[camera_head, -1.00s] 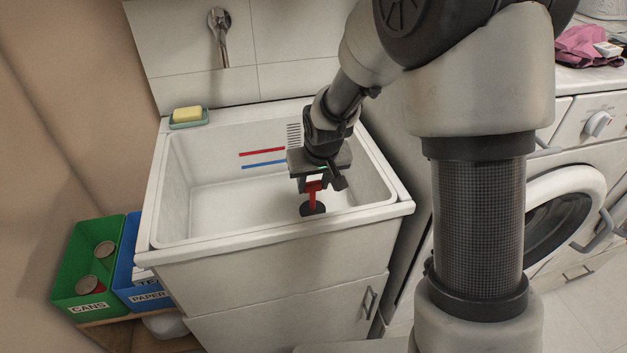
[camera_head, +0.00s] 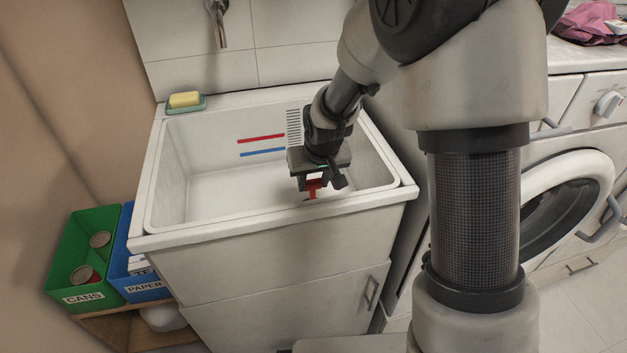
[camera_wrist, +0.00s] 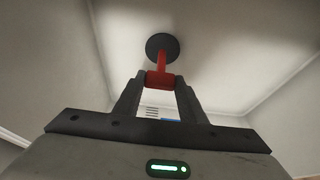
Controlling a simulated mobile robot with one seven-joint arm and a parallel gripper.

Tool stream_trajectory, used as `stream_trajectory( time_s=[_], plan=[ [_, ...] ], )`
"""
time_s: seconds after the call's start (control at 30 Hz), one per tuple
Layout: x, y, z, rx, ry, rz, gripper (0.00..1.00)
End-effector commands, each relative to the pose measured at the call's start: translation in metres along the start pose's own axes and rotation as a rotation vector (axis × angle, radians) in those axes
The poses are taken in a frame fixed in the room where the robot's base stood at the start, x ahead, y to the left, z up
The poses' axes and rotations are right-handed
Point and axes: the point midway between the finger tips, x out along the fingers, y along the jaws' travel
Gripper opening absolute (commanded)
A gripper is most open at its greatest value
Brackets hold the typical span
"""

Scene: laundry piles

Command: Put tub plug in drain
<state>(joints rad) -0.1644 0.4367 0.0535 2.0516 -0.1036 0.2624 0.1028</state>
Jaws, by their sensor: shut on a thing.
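The tub plug (camera_wrist: 161,47) has a round black base and a red handle. My gripper (camera_wrist: 160,82) is shut on the red handle, and the black base points away from the fingers in the wrist view. In the head view, my gripper (camera_head: 313,187) is inside the white sink basin (camera_head: 165,200), close to its front rim. Part of the red plug handle (camera_head: 314,184) shows there; the base is hidden behind the rim. The drain is not visible in either view, and I cannot tell the plug's height above the basin floor.
A red line (camera_head: 260,138) and a blue line (camera_head: 262,152) mark the basin's back wall. A yellow soap (camera_head: 185,99) sits on the back left corner. A tap (camera_head: 217,25) hangs above. Green (camera_head: 82,262) and blue bins (camera_head: 130,285) stand left; a washing machine (camera_head: 570,205) stands right.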

Motion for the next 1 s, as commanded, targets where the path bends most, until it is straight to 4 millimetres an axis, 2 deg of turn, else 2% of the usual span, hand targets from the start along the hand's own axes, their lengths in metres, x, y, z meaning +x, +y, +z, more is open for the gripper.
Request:
stream_trajectory(
  time_s=[0.47, 0.5, 0.6, 0.87, 1.0],
  plan=[
    [0.0094, 0.0000, 0.0037, 0.000, 0.001, 0.000, 0.00],
    [0.0084, 0.0000, 0.0032, 0.000, 0.001, 0.000, 0.42],
    [0.0083, 0.0000, 0.0033, 0.000, 0.001, 0.000, 0.59],
    [0.0083, 0.0000, 0.0036, 0.000, 0.000, 0.000, 0.59],
    [-0.0005, 0.0001, 0.0026, 0.000, 0.001, 0.000, 0.59]
  ],
)
